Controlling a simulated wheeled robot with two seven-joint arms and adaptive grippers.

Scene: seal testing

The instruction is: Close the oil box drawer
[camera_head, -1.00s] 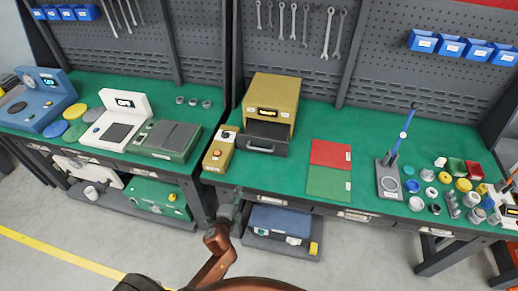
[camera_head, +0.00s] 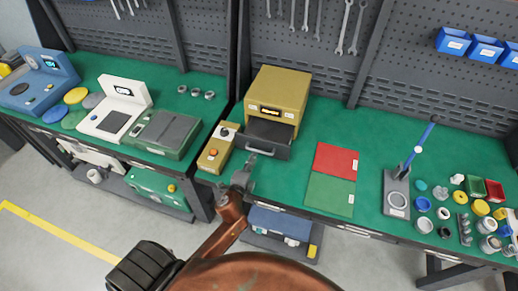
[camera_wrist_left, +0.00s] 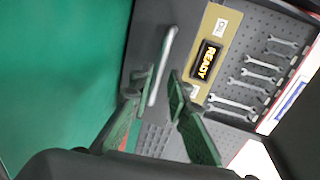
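The oil box (camera_head: 279,92) is a yellow box with a small lit display, standing on the green bench. Its dark grey drawer (camera_head: 270,132) sticks out of the front, with a grey handle (camera_head: 259,153) on its face. My left gripper (camera_head: 247,174) is just in front of the drawer, close to the handle. In the left wrist view my left gripper (camera_wrist_left: 163,82) has its fingers apart, with the handle (camera_wrist_left: 163,62) showing between and beyond the tips. Contact cannot be told. The display there (camera_wrist_left: 206,59) reads READY. My right gripper is not in view.
A red mat (camera_head: 336,160) and a green mat (camera_head: 329,195) lie to the right. A blue-handled press (camera_head: 398,190) and several small parts stand further right.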

